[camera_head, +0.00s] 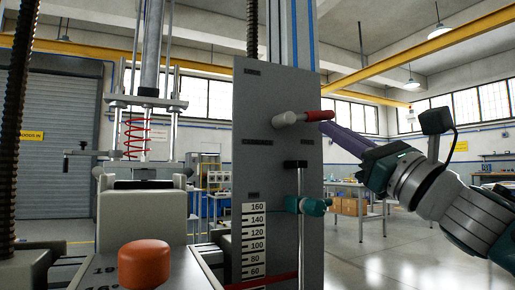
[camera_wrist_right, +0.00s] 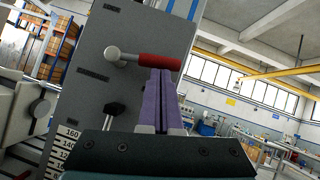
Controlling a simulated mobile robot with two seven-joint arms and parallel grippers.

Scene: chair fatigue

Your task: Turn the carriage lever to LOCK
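The carriage lever (camera_head: 318,116) has a red grip and a light grey hub on the tall grey plate (camera_head: 262,95). Its grip points to the right, close to level. In the right wrist view the lever's red grip (camera_wrist_right: 160,62) crosses just beyond my fingertips. My right gripper (camera_head: 328,126) comes in from the right, its purple fingers together. In the wrist view its fingertips (camera_wrist_right: 158,72) meet the underside of the grip or sit very close; contact is not certain. My left gripper is not in view.
Below the lever stand a vertical rod with a black top and a teal knob (camera_head: 314,207). A number scale (camera_head: 254,240) is on the plate. An orange-red button (camera_head: 144,263) is at the front left. Open floor lies to the right, with workbenches behind.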

